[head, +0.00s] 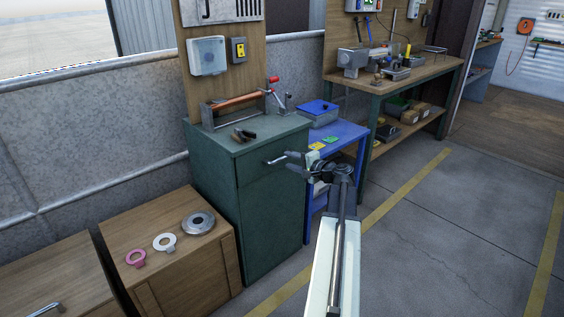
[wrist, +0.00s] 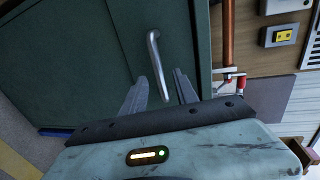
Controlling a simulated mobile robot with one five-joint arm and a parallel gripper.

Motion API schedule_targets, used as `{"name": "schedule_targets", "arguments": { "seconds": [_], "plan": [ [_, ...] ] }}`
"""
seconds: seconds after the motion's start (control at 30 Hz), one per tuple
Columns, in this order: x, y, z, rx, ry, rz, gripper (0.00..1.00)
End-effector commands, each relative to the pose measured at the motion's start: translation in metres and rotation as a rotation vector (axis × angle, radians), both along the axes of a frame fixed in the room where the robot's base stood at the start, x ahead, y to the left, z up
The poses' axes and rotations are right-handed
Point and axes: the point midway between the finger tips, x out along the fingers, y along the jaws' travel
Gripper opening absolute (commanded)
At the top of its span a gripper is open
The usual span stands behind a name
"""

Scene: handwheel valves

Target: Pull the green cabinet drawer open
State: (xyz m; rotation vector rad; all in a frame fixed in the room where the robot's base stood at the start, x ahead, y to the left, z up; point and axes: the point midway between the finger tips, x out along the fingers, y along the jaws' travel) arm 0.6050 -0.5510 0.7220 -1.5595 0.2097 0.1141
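The green cabinet (head: 272,228) stands against the wall with its drawer (head: 258,168) at the top, which looks shut. A metal bar handle (head: 276,161) is on the drawer front; it also shows in the wrist view (wrist: 155,60). My gripper (head: 293,166) is in front of the drawer, close to the handle. In the wrist view my gripper (wrist: 160,85) has its two fingers apart, and part of the handle shows in the gap between them. I cannot tell whether the fingers touch the handle.
A clamp with a copper pipe (head: 237,101) and pliers (head: 244,135) lie on the cabinet top. A blue table (head: 345,131) stands right behind my gripper, and a wooden box (head: 190,260) stands left of the cabinet. The floor (head: 440,240) at right is clear.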

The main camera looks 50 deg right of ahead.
Motion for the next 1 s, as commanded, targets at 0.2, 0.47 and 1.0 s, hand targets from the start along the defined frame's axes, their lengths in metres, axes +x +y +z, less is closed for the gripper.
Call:
{"name": "schedule_targets", "arguments": {
  "seconds": [0.2, 0.47, 1.0],
  "plan": [
    [0.039, -0.008, -0.011, -0.001, 0.000, -0.004, 0.35],
    [0.051, -0.008, -0.012, 0.000, 0.001, -0.006, 0.35],
    [0.050, -0.009, -0.012, 0.000, 0.001, -0.007, 0.00]
  ]
}}
